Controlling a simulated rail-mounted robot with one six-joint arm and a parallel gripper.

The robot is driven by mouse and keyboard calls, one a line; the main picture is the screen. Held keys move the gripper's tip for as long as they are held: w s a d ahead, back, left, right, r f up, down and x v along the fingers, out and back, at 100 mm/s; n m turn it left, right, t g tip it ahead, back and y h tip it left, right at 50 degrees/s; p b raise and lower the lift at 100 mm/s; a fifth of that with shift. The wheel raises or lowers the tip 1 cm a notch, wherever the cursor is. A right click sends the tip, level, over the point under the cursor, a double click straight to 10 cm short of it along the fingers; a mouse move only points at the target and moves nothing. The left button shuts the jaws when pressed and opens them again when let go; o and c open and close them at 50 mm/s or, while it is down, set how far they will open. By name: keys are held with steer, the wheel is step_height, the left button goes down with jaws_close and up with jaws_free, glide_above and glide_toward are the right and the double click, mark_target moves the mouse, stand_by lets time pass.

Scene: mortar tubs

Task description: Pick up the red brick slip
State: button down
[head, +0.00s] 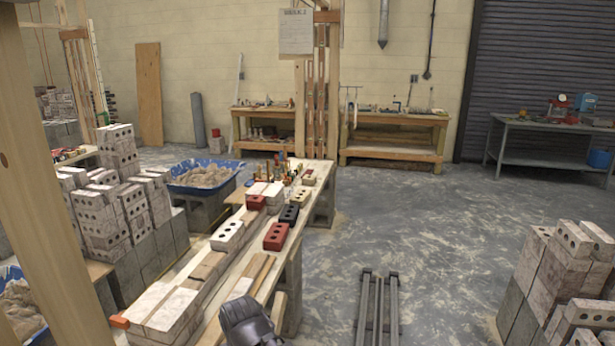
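A red brick with dark holes (276,237) lies on the long wooden bench (262,262), toward its right edge. A smaller red piece (255,203) sits farther back, beside pale blocks. A small orange-red piece (119,321) is at the bench's near left end. I cannot tell for sure which of these is the brick slip. A dark rounded part of my arm shows at the bottom, over the bench's near end. No gripper fingers are visible, and nothing is seen touching the red pieces.
A black brick (289,214) and a cream brick (227,235) lie close to the red brick. Blue mortar tubs (228,164) stand left. Stacked blocks (120,205) crowd the left, others (565,265) the right. Grey floor rails (378,308) lie right of the bench; the floor beyond is clear.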

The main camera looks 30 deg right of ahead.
steer(key=shift+c, duration=0.9)
jaws_free()
